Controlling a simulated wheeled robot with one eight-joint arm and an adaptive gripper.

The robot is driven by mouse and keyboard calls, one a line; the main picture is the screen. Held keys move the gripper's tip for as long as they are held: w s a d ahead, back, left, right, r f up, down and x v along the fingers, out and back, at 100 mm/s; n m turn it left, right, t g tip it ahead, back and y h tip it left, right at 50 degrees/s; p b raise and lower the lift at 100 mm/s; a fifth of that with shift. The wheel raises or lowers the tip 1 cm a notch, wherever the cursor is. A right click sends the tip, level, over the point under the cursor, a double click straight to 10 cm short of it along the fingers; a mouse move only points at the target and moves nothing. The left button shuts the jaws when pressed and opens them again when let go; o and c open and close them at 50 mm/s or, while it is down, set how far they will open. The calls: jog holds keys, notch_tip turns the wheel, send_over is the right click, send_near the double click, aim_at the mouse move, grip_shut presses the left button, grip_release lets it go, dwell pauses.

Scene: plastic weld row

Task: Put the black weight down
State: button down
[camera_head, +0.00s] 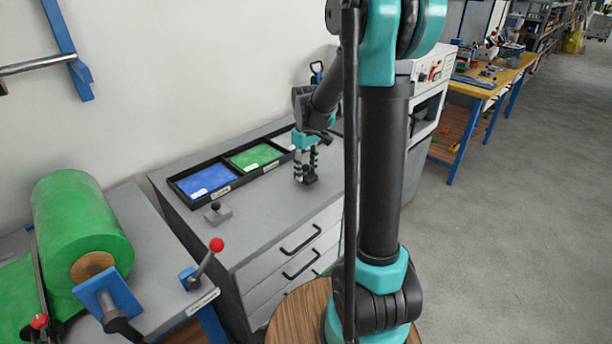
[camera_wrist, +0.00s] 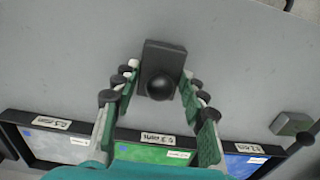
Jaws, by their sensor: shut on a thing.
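The black weight (camera_head: 310,179) is a small dark block with a round knob on top. It is at the lower end of my gripper (camera_head: 305,164), over the grey cabinet top (camera_head: 262,208).
A black tray (camera_head: 197,202) with blue, green and pale sections lies along the wall behind. A grey weight (camera_head: 217,214) stands in front of its blue section, also in the wrist view (camera_wrist: 291,123). A red-knobbed lever (camera_head: 213,250) rises at the left. The cabinet top around the black weight is clear.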

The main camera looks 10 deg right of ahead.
jog(key=shift+f, duration=1.2)
jog(key=shift+f, duration=0.1)
jog(key=c, duration=0.9)
grip_release()
jog(key=shift+o, duration=0.2)
